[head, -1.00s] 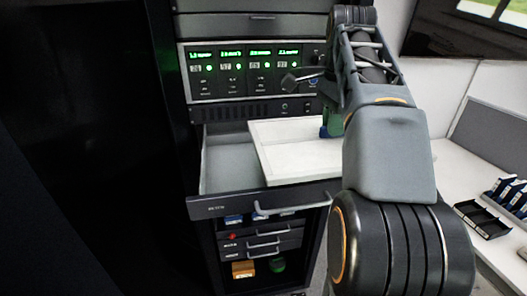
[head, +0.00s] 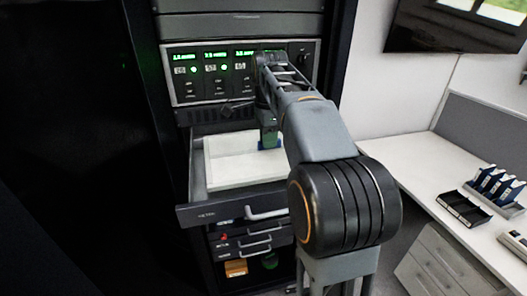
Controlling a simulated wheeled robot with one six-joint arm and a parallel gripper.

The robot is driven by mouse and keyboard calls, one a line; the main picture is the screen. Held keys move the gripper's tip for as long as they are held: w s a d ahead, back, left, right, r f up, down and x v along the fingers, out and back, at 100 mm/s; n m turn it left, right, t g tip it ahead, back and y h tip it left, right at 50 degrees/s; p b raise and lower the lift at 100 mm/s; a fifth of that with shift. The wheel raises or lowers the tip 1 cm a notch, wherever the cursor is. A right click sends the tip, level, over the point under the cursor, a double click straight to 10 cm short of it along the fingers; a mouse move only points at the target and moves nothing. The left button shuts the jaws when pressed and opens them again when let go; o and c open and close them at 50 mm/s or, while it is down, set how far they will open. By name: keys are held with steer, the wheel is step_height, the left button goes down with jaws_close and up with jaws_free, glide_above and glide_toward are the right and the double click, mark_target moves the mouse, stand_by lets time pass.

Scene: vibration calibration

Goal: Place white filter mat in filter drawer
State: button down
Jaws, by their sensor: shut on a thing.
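The filter drawer (head: 222,209) is pulled out of the black rack below the instrument panel. The white filter mat (head: 236,174) is a flat, pale rectangle lying within the outline of the open drawer. Whether it rests on the drawer floor or is held just above it, I cannot tell. My gripper (head: 268,143) is over the mat's back right part, pointing down and shut on it. The fingertips' contact is small and partly hidden. My arm covers the right side of the drawer and perhaps the mat's right edge.
A panel with green displays (head: 215,75) stands close behind my gripper. Smaller drawers (head: 245,240) and an orange box (head: 236,268) are below. On the right, a white bench (head: 420,170) holds a black tray (head: 463,209) and a rack of blue items (head: 495,187).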

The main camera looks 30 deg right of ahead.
mark_target(264, 152)
steer(key=f, duration=0.1)
steer(key=w+f, duration=0.1)
steer(key=f, duration=0.2)
steer(key=shift+w+a+p, duration=0.2)
steer(key=shift+a+p, duration=0.15)
steer(key=shift+f, duration=0.45)
steer(key=shift+f, duration=0.1)
steer(key=c, duration=1.1)
jaws_free()
steer(key=shift+c, duration=0.2)
step_height(264, 152, up, 12)
steer(key=p, duration=0.1)
steer(key=shift+s, duration=0.1)
